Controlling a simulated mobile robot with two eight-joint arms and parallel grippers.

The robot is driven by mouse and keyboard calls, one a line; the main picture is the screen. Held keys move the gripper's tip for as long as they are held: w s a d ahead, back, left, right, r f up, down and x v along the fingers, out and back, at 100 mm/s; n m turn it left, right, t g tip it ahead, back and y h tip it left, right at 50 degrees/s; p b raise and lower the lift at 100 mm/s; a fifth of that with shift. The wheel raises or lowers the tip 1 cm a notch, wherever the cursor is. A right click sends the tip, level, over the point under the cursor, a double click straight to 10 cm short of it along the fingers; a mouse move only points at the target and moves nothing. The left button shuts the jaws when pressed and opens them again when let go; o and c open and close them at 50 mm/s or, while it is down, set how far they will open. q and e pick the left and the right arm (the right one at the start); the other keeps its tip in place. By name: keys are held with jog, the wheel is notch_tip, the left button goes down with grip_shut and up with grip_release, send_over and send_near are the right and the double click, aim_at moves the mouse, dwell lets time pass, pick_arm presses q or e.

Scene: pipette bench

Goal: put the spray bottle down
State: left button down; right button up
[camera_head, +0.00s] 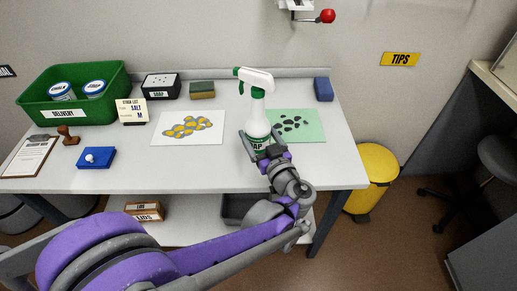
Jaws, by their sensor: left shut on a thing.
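The spray bottle (256,107) is white with a green and white trigger head and a green label. It is upright over the right part of the white bench (190,174), between the white sheet and the green mat. My left gripper (264,143) is shut on the lower part of the bottle, around its label. The gripper hides the bottle's base, so I cannot tell whether it touches the bench. My right gripper is not in view.
A white sheet with yellow-grey shapes (160,137) lies left of the bottle. A green mat with dark spots (311,133) lies right. A sponge (202,90), a blue block (323,89) and a green crate (118,83) stand behind. The front middle of the bench is clear.

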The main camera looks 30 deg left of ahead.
pick_arm(q)
jog(key=shift+f+b, duration=0.6)
jog(key=shift+f, duration=1.75)
jog(key=shift+f, duration=0.25)
grip_release()
jog(key=shift+d, duration=0.1)
